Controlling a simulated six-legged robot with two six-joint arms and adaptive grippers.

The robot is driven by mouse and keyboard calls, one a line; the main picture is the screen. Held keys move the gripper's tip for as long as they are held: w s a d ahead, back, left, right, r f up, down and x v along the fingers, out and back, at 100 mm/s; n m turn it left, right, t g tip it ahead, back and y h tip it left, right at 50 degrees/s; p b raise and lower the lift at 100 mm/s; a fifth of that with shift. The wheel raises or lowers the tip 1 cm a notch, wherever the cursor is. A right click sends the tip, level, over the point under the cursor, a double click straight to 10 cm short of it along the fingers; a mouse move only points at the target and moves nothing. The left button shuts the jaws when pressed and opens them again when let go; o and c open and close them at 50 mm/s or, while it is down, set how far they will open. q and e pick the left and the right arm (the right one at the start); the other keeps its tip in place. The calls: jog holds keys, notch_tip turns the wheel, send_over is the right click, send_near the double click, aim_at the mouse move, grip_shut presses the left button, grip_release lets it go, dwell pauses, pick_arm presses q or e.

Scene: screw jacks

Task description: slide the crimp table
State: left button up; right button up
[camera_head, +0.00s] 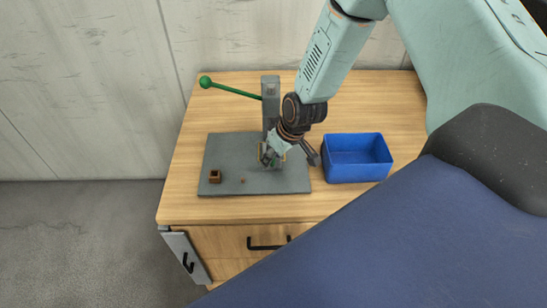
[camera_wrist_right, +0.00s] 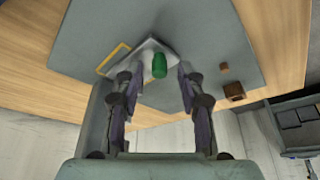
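The grey press column (camera_head: 270,97) with its green lever (camera_head: 235,90) stands on a grey base plate (camera_head: 225,150). A pale plate, perhaps the crimp table (camera_wrist_right: 150,48), lies at the foot of the press, with a yellow frame (camera_wrist_right: 113,60) beside it. A green knob (camera_wrist_right: 160,65) shows over the pale plate. My right gripper (camera_head: 268,158) is low over the base plate and hides much of this spot in the head view. In the right wrist view my right gripper (camera_wrist_right: 160,78) is open, its fingers apart on either side of the knob. My left gripper is not in view.
A blue bin (camera_head: 357,178) stands right of the base plate. A small brown hollow block (camera_head: 215,176) and a tiny brown piece (camera_head: 242,180) are on the plate's front left. The wooden worktop (camera_head: 185,185) has free room around the plate; a wall stands behind.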

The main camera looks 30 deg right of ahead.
jog(key=shift+d, duration=0.1)
jog(key=c, duration=0.4)
grip_shut()
